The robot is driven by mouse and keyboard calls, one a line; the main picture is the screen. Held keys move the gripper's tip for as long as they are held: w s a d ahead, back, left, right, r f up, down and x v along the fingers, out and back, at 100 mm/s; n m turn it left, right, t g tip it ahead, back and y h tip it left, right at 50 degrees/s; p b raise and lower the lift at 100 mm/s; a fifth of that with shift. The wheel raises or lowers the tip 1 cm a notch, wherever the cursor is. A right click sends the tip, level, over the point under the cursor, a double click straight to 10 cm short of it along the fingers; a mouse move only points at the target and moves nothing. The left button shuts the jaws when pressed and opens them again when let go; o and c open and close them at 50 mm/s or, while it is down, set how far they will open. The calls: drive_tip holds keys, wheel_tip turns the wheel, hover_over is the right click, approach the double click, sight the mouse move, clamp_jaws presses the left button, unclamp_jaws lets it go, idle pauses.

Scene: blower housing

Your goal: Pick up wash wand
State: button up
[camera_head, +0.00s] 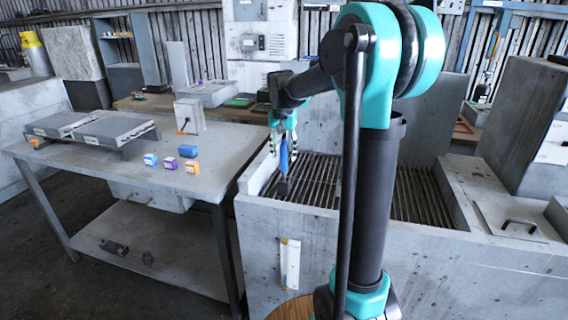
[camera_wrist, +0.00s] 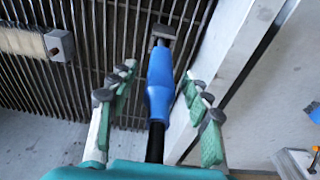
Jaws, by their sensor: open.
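The wash wand (camera_head: 284,155) has a blue body and a dark end, and hangs or stands roughly upright over the slatted grate of the grey basin. In the wrist view the wand (camera_wrist: 160,82) runs between my fingers, with its black shaft towards my palm and its square dark head farther off. My gripper (camera_head: 283,138) is open, with one finger on each side of the wand. In the wrist view a gap shows on the left of the wand; the right finger of my gripper (camera_wrist: 158,90) is close to it, and I cannot tell whether they touch.
The grey basin (camera_head: 262,227) has raised walls around its grate (camera_head: 318,180). A grey table (camera_head: 218,170) on the left holds several small coloured boxes (camera_head: 187,150) and flat grey panels (camera_head: 113,131). A lid with a black handle (camera_head: 518,226) lies at right.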

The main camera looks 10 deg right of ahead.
drive_tip(key=shift+f, duration=0.35)
drive_tip(key=shift+c, duration=0.2)
clamp_jaws()
drive_tip(key=shift+r, duration=0.1)
wheel_tip(320, 180, up, 20)
idle(0.6)
